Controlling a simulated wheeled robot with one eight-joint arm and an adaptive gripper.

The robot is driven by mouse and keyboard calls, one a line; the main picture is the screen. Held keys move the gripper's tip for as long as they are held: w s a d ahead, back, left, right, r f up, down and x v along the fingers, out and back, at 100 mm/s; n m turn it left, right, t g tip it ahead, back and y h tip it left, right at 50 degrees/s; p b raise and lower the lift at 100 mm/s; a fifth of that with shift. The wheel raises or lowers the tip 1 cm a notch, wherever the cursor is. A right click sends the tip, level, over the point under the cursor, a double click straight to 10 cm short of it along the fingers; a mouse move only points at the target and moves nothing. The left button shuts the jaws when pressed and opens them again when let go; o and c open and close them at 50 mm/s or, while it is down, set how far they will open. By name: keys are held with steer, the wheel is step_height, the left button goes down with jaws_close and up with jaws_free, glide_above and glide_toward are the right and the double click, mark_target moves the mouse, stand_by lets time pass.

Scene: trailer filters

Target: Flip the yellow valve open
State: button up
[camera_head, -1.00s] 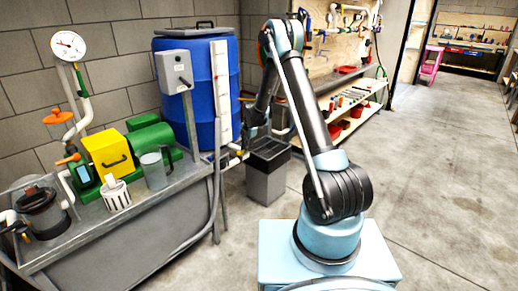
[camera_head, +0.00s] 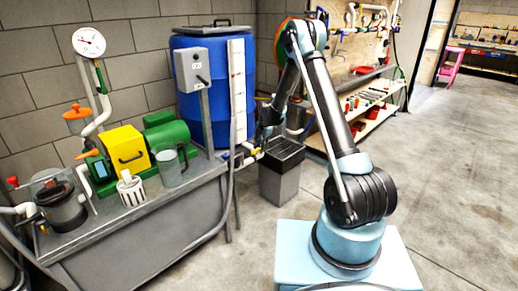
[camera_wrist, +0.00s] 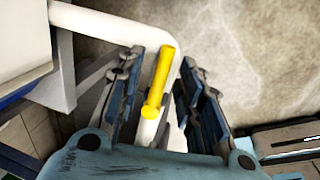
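The yellow valve handle (camera_wrist: 160,82) is a short yellow bar on a white pipe in the wrist view. It lies between the two blue-padded fingers of my gripper (camera_wrist: 163,62), which are spread with a gap on both sides. I cannot tell how deep the handle sits between them. In the head view, my gripper (camera_head: 262,138) is low, right of the blue barrel, and a small yellow spot of the valve (camera_head: 257,153) shows just below it. The valve's body is mostly hidden there.
The blue barrel (camera_head: 213,95) and a grey switch box (camera_head: 192,70) stand left of my gripper. A grey bin (camera_head: 283,178) stands just below and right. A metal bench (camera_head: 150,225) with a yellow box (camera_head: 126,148) is at left. The floor at right is clear.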

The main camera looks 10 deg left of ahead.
step_height(320, 180, up, 12)
steer(key=s+d, duration=0.1)
steer(key=d, duration=0.1)
steer(key=shift+s+f, duration=0.2)
stand_by(0.4)
steer(key=shift+r, duration=0.1)
steer(key=s+d+r+m, duration=1.3)
steer(key=s+d+r, duration=0.6)
steer(key=s, duration=0.3)
steer(key=s+d+f+m, duration=0.2)
steer(key=s+m, duration=0.3)
steer(key=s, duration=0.4)
steer(key=s+d+f+m+h, duration=0.1)
steer(key=s+d+f+m, duration=0.2)
steer(key=s, duration=0.7)
steer(key=s+d+f+m, duration=0.3)
steer(key=s+d+m, duration=0.2)
steer(key=s, duration=0.5)
steer(key=shift+d+m+t+h, duration=0.35)
steer(key=shift+m+t+h, duration=0.05)
steer(key=shift+m, duration=0.7)
